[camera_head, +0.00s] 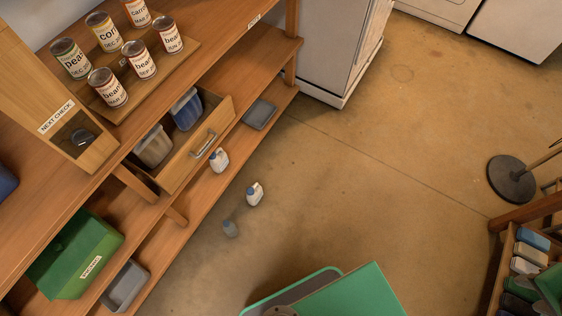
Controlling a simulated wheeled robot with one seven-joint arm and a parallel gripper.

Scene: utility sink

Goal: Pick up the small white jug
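One white jug (218,160) stands on the lower wooden shelf, just below the open drawer. I cannot tell which white jug the task means. My gripper is not in view, and nothing is seen touching either jug.
An open wooden drawer (192,160) with containers juts out above the shelf jug. Several cans stand on the counter above. A green box (75,256) and grey trays sit on the lower shelves. A green-edged object (352,292) is at the bottom.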

